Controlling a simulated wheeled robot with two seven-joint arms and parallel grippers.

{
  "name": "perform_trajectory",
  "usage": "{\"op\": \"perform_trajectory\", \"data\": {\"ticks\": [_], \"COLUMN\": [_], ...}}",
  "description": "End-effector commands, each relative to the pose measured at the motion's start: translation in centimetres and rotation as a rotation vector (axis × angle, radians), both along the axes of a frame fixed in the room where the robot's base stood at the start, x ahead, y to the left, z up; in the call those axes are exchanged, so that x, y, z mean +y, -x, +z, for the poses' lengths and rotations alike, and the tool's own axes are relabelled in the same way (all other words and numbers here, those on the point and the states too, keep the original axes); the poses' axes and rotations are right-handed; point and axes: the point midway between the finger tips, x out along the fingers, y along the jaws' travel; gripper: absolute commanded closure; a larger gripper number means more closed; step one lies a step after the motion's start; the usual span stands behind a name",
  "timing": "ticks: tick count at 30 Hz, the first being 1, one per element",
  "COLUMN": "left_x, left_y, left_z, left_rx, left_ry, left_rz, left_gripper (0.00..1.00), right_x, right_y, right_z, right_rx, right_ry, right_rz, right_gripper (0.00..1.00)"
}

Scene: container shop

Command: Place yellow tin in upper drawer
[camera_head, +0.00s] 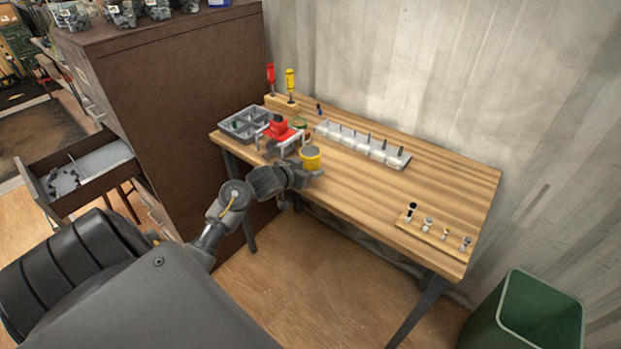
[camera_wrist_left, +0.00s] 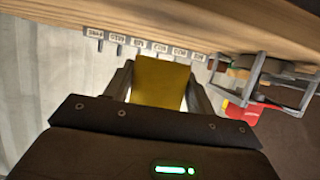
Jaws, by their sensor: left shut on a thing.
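In the left wrist view the yellow tin (camera_wrist_left: 160,82) sits between the two fingers of my left gripper (camera_wrist_left: 160,88). I cannot tell whether the tin touches the table. An open drawer (camera_head: 103,160) sticks out of the brown cabinet (camera_head: 190,95) at the left, with small dark pieces in its left part. My right gripper is not in view.
The wooden table (camera_head: 440,185) holds a grey divided tray (camera_head: 243,123), a red thing (camera_head: 279,128) on a small stand, a labelled white rack (camera_head: 362,146) and a strip of small tools (camera_head: 437,235). A green bin (camera_head: 528,315) stands at the lower right.

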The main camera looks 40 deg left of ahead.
Motion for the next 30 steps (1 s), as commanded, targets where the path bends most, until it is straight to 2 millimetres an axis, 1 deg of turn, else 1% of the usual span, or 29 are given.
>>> {"op": "perform_trajectory", "data": {"ticks": [5,7,12,15,26,27,30], "left_x": [-0.1,-0.2,-0.2,-0.2,-0.1,-0.2,-0.2], "left_y": [-0.3,-0.7,-0.7,-0.7,-0.7,-0.7,-0.7], "left_z": [-0.2,-0.8,-3.1,-3.7,-4.2,-4.2,-4.2], "left_rx": [-0.001,0.0,0.002,-0.001,-0.001,0.001,0.001], "left_ry": [0.0,0.002,0.002,-0.001,-0.001,-0.001,-0.001], "left_rz": [-0.001,0.001,0.001,0.001,0.0,0.0,0.0], "left_gripper": [0.77,0.77,0.77,0.77,0.77,0.41,0.28], "right_x": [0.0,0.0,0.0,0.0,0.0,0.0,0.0], "right_y": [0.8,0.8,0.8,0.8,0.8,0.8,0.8], "right_z": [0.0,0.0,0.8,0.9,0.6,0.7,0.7], "right_rx": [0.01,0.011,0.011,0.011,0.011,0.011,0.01], "right_ry": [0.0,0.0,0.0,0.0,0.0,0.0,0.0], "right_rz": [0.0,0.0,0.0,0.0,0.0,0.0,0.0], "right_gripper": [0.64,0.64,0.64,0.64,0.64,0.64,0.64]}}
